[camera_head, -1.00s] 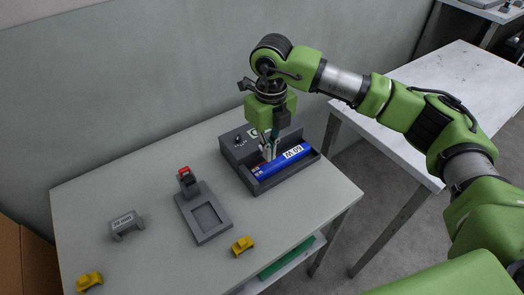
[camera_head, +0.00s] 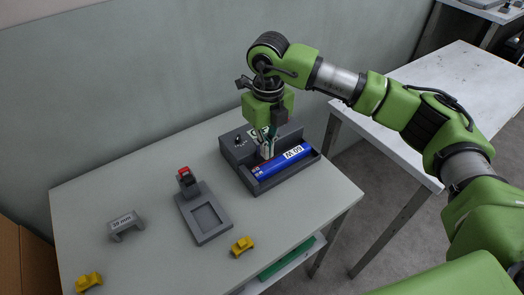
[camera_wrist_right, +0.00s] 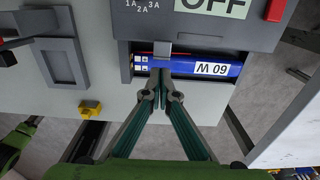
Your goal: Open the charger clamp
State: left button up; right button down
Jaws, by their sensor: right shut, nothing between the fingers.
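The charger (camera_head: 237,152) is a dark grey box with a tray at the back right of the table. A blue cylinder (camera_head: 290,160) with a white label lies in its tray. In the right wrist view a grey tab (camera_wrist_right: 163,50), apparently the clamp, reaches from the charger body over the blue cylinder (camera_wrist_right: 190,67). My right gripper (camera_head: 266,153) points down over the charger, near the cylinder's left part. In the wrist view its fingertips (camera_wrist_right: 161,97) are together and empty, just below the tab in the picture. Whether they touch anything is unclear. My left gripper is out of view.
A grey fixture (camera_head: 207,218) with a red-tipped clamp stands left of the charger. A grey labelled block (camera_head: 125,225) and two yellow pieces (camera_head: 243,245) (camera_head: 89,282) lie on the table. The charger shows an "OFF" sign (camera_wrist_right: 213,5) and a red switch (camera_wrist_right: 275,10).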

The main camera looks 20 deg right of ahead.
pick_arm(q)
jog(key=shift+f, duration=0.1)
pick_arm(e)
jog(key=shift+s+d, duration=0.2)
jog(key=shift+s, duration=0.25)
jog(key=shift+r, duration=0.15)
jog(key=shift+a+r+p, duration=0.1)
jog(key=shift+r+p, duration=0.7)
jog(key=shift+r, duration=0.45)
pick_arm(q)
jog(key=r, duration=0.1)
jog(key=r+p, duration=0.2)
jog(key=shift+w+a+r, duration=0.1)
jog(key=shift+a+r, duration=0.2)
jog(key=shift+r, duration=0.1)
pick_arm(e)
notch_tip(320, 180, up, 4)
jog(key=shift+r, duration=0.1)
